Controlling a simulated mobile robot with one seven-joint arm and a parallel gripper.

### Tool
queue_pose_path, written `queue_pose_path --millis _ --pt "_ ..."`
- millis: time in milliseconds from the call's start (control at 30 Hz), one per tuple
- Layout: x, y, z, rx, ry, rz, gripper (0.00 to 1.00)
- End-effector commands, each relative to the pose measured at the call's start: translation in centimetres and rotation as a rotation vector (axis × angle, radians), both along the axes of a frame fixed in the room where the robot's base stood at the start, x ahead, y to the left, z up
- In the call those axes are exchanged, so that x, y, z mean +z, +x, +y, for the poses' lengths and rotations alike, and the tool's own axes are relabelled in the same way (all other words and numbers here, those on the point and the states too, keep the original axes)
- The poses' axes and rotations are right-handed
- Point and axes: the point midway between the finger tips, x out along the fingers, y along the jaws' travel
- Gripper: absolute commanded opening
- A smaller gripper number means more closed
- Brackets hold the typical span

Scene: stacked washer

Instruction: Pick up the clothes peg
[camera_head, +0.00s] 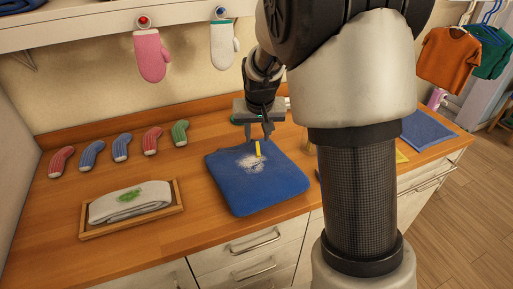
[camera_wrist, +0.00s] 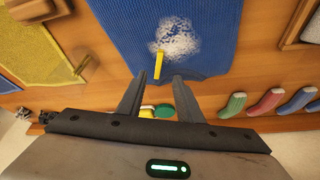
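The yellow clothes peg (camera_head: 258,149) is a small narrow stick shape on the blue folded cloth (camera_head: 280,185), beside a white powdery patch. In the wrist view the peg (camera_wrist: 160,64) lies just ahead of my gripper (camera_wrist: 158,84), roughly in line with the gap between the fingers. My gripper (camera_head: 261,134) is open and empty, with its fingers pointing down over the far part of the cloth. I cannot tell the exact height between fingertips and peg.
A wooden tray (camera_head: 84,234) with a white, green-stained towel stands at left. Several socks (camera_head: 121,147) lie behind it. A pink mitten (camera_head: 151,55) and a white mitten (camera_head: 223,44) hang above. Another blue cloth (camera_head: 428,130) lies at right. Bare counter shows at the front left.

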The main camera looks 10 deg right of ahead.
Motion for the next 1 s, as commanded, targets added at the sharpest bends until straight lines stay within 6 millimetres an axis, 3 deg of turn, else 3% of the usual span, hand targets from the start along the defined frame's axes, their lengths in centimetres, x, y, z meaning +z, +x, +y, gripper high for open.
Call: queue_pose_path --millis 267,500,833,867,1000 --pt "-2.0 0.8 -0.2 0.001 0.000 0.000 0.33" --pt "-5.4 1.9 -0.7 0.000 -0.001 0.001 0.33" --pt "-6.1 2.3 -0.7 0.000 0.001 -0.001 0.33" --pt "-6.1 2.3 -0.7 0.000 0.001 -0.001 0.31" --pt "-6.1 2.3 -0.7 0.000 0.001 -0.001 0.07"
